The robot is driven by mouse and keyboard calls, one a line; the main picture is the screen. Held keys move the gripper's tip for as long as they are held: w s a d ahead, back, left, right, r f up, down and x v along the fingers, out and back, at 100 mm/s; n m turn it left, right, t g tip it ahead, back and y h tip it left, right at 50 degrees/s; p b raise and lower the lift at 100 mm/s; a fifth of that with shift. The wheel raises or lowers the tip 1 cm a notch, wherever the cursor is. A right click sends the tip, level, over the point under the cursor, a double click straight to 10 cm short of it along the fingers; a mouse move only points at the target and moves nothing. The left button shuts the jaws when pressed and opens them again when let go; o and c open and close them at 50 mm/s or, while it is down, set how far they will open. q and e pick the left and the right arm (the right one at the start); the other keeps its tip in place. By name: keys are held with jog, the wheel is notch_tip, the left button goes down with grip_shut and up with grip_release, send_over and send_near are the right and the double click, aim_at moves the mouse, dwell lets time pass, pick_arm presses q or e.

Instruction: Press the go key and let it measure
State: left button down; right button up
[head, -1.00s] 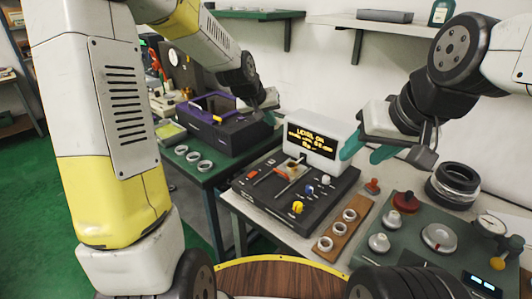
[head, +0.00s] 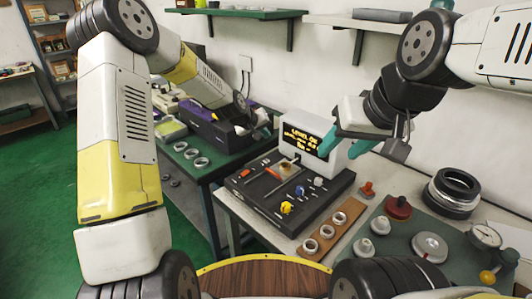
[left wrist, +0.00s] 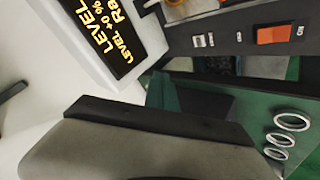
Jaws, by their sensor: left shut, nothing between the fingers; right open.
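The black measuring panel (head: 270,205) stands on the light bench, with a red-orange switch, a slim lever and blue, yellow and white knobs on top. I cannot tell which control is the go key. Its white display unit (head: 343,158) shows yellow text, "LEVEL OK". The left wrist view shows the display (left wrist: 105,35) and the red-orange switch (left wrist: 272,36) close up. My left gripper (head: 266,128) is shut and empty, behind and left of the display. My right gripper (head: 345,148) is open, its teal fingers in front of the display's right side.
Rings (head: 192,155) lie on the green table at left, and more sit on a wooden strip (head: 345,218). A green mat (head: 400,250) holds metal parts and a dial gauge (head: 486,235). Stacked black rings (head: 452,190) stand behind. A purple-black machine (head: 212,130) is at left.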

aim_at(265, 162)
pick_arm(q)
jog(key=shift+f, duration=4.35)
jog(key=shift+f, duration=0.4)
jog(key=shift+f, duration=0.35)
jog(key=shift+r, duration=0.75)
jog(key=shift+r, duration=0.1)
jog(key=shift+r, duration=2.4)
